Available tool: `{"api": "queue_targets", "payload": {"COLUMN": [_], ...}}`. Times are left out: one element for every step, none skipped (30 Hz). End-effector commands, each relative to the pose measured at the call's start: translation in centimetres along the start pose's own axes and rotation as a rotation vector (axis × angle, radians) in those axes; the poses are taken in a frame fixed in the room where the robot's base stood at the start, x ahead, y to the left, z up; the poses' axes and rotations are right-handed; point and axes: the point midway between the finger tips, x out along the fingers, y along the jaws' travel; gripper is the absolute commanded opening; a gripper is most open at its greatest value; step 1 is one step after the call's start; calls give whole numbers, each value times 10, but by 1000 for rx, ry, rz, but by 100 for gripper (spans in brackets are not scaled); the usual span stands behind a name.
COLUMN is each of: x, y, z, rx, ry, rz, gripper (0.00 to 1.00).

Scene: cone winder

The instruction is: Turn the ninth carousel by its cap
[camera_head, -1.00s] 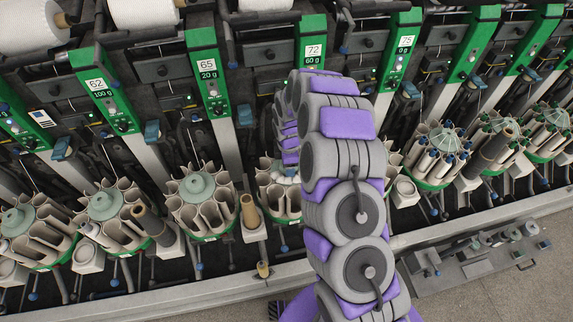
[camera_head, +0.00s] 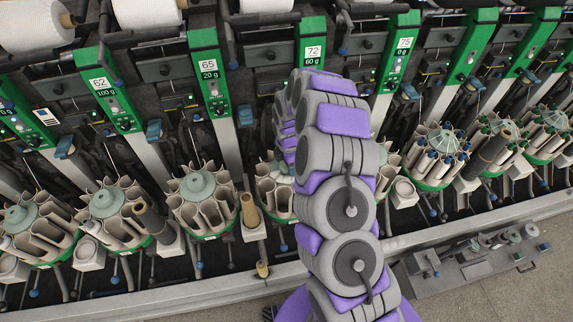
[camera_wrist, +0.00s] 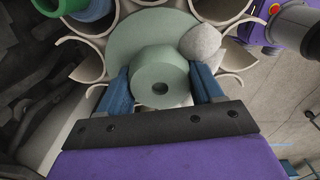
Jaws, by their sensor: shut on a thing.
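The carousel (camera_head: 268,203) in front of the unit marked 72 is partly hidden behind my arm in the head view. In the wrist view its pale green top plate (camera_wrist: 124,42) is ringed by cream open pockets (camera_wrist: 82,62). Its cap (camera_wrist: 160,75) is a pale green round knob with a dark hole in the middle. My gripper (camera_wrist: 162,88) is shut on the cap, with one blue finger at each side of it. In the head view my gripper is hidden by my arm. I cannot tell the carousel's number from the frames.
Other carousels stand close by, one to the left (camera_head: 203,205) and one with filled pockets to the right (camera_head: 438,157). A grey rounded lump (camera_wrist: 201,42) sits beside the cap. A tan cone tube (camera_head: 249,210) stands left of my arm. A rail (camera_head: 185,297) runs along the front.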

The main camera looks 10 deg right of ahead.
Motion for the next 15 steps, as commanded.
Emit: {"api": "queue_targets", "payload": {"x": [-4,-4,-4,-4,-4,-4,-3,-3,-3,-2,-2,-2,-2,-2,-2], "y": [5,5,5,5,5,4,4,4,3,3,3,2,2,2,2], "z": [1,1,1,1,1,1,1,1,1,1,0,0,0,0,0], "rx": [1,1,1,1,1,1,1,1,1,1,1,1,1,1,1], "ry": [-3,-3,-3,-3,-3,-3,-3,-2,-2,-2,-2,-2,-1,-1,-1], "rz": [15,15,15,15,14,13,12,11,10,9,8,7,7,6,5], "gripper": [11,11,67,70,72,76,79,82,86,89,89,89,89,89,89]}}
